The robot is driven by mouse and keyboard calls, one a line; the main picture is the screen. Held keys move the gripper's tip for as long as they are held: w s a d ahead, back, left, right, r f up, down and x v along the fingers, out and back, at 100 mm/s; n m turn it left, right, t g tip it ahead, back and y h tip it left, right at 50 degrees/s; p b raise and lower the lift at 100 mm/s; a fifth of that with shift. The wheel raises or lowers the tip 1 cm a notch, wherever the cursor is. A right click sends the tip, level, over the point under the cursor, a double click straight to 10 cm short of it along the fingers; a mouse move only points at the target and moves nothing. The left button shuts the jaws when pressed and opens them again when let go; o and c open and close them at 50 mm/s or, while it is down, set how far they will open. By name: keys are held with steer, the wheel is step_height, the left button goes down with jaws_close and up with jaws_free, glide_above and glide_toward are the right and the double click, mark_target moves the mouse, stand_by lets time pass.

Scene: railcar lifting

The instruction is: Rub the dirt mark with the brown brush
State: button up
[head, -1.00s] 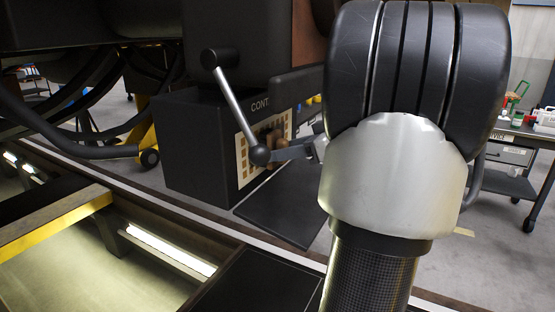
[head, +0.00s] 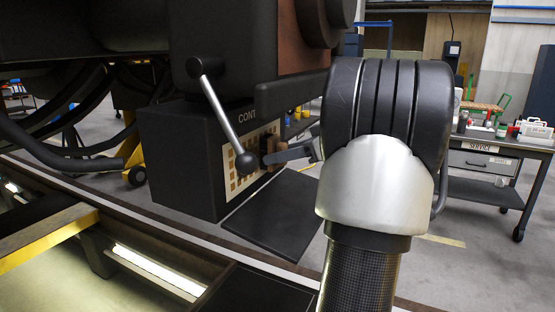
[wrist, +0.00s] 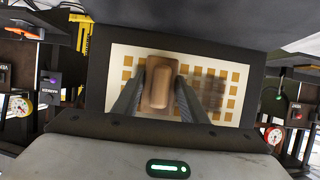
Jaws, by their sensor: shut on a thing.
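The brown brush (wrist: 159,84) is between the two fingers of my gripper (wrist: 162,98), which is shut on it. The brush is in front of a cream panel (wrist: 118,60) with orange squares; I cannot tell whether it touches the panel. A dark blurred smudge, the dirt mark (wrist: 210,87), shows on the panel just right of the brush in the wrist view. In the head view, my gripper (head: 290,153) reaches the cream panel (head: 233,182) on the dark control box (head: 178,160).
A metal lever (head: 226,115) with black ball ends crosses in front of the control box. A pit with a yellow edge (head: 45,240) lies at the lower left. A workbench (head: 490,165) with bottles and boxes stands at the right. Pressure gauges (wrist: 274,135) flank the panel.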

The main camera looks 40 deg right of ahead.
steer(key=shift+w+d, duration=0.3)
steer(key=shift+d, duration=0.45)
steer(key=shift+w+d, duration=0.35)
steer(key=shift+d, duration=0.4)
steer(key=shift+w+d, duration=0.3)
steer(key=shift+d, duration=0.45)
steer(key=shift+b, duration=0.55)
